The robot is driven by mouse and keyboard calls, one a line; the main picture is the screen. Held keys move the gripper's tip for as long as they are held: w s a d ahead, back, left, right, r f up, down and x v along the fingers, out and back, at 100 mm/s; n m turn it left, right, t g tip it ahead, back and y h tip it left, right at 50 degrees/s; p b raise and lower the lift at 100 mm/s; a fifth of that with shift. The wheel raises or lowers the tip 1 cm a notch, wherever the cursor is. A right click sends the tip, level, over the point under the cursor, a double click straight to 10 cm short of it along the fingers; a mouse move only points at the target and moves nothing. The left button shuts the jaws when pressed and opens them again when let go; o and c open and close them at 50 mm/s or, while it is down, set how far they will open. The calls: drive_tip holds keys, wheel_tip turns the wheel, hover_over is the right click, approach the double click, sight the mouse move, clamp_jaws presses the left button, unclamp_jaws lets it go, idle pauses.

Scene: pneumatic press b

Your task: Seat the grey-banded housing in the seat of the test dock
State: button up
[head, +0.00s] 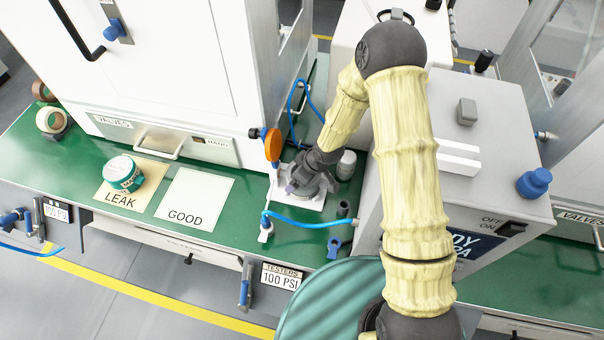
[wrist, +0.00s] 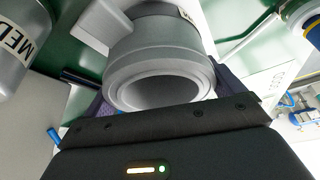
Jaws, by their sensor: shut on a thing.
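The held grey housing (wrist: 155,55) fills the upper middle of the wrist view. It is round and ringed, with its open end facing the camera and a block-like side projection. My gripper (wrist: 155,100) is shut on it, with a purple jaw showing on each side. In the head view my gripper (head: 294,189) is over the white base plate of the test dock (head: 312,205), and the housing is largely hidden there. The seat is hidden, so I cannot tell whether the housing touches it. An orange disc (head: 273,145) stands behind my gripper.
A grey cylinder (head: 346,165) stands close right of my gripper; a grey cylinder marked MED (wrist: 18,40) shows in the wrist view. Blue hoses (head: 305,222) run by the dock. A teal-banded part (head: 123,173) is on the LEAK sheet; the GOOD sheet (head: 195,198) is clear.

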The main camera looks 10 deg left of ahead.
drive_tip(key=shift+f, duration=0.2)
drive_tip(key=o, duration=1)
drive_tip(key=shift+c, duration=0.2)
drive_tip(key=shift+r, duration=0.1)
drive_tip(key=p+v, duration=0.2)
drive_tip(key=v, duration=1.5)
drive_tip(key=shift+s+d+r, duration=0.1)
drive_tip(key=shift+d, duration=0.05)
